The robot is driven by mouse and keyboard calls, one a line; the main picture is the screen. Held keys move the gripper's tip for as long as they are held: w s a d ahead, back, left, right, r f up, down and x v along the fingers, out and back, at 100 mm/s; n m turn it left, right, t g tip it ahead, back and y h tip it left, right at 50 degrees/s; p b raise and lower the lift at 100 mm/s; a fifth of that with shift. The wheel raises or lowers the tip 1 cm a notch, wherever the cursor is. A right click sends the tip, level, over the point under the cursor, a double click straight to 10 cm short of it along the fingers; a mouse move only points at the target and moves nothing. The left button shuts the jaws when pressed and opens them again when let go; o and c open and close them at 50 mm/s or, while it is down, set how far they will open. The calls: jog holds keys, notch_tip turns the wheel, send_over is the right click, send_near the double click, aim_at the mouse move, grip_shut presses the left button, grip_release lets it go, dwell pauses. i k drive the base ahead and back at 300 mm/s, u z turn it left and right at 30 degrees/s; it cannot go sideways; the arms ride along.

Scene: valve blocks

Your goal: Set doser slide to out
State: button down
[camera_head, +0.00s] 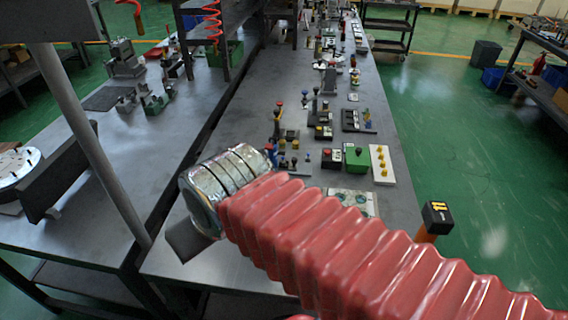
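My arm's red ribbed sleeve crosses the lower right and ends in a silver ribbed wrist above the near end of the long grey bench (240,268). My gripper (188,240) shows only as a dark flat piece under the wrist; its fingers cannot be made out, nor whether it holds anything. Several small valve blocks stand on the bench beyond the wrist. I cannot tell which one carries the doser slide, or its position.
Open green floor lies to the right.

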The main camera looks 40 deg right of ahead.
aim_at(292, 165)
jog(key=z, duration=1.35)
